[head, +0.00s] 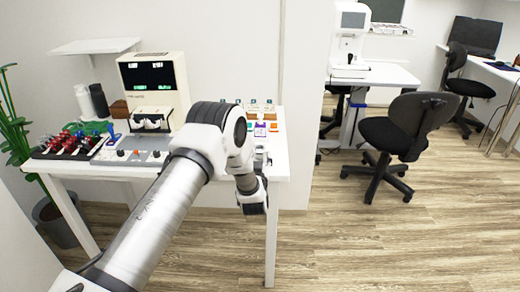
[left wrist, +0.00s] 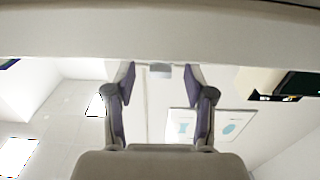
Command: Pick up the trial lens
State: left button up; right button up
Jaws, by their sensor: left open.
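I cannot pick out the trial lens for certain in either view. Small coloured pieces (head: 261,131) lie at the right end of the white table (head: 276,182), too small to identify. My left gripper (head: 262,160) is at the table's right front edge, partly hidden by my own arm. In the left wrist view the left gripper (left wrist: 160,78) is open, its two fingers apart. A small grey block (left wrist: 160,70) shows between the fingertips, against a white band; I cannot tell what it is or whether it touches. My right gripper is not in view.
A grey console (head: 130,151), a cream instrument with a dark display (head: 155,84) and a rack of red and black pieces (head: 70,143) stand on the table. A plant (head: 15,130) is at the left. Black chairs (head: 405,130) stand right; the floor (head: 400,245) in front is clear.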

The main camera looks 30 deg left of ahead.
pick_arm(q)
jog(key=c, duration=0.8)
jog(key=shift+s, duration=0.1)
jog(key=shift+r, duration=0.1)
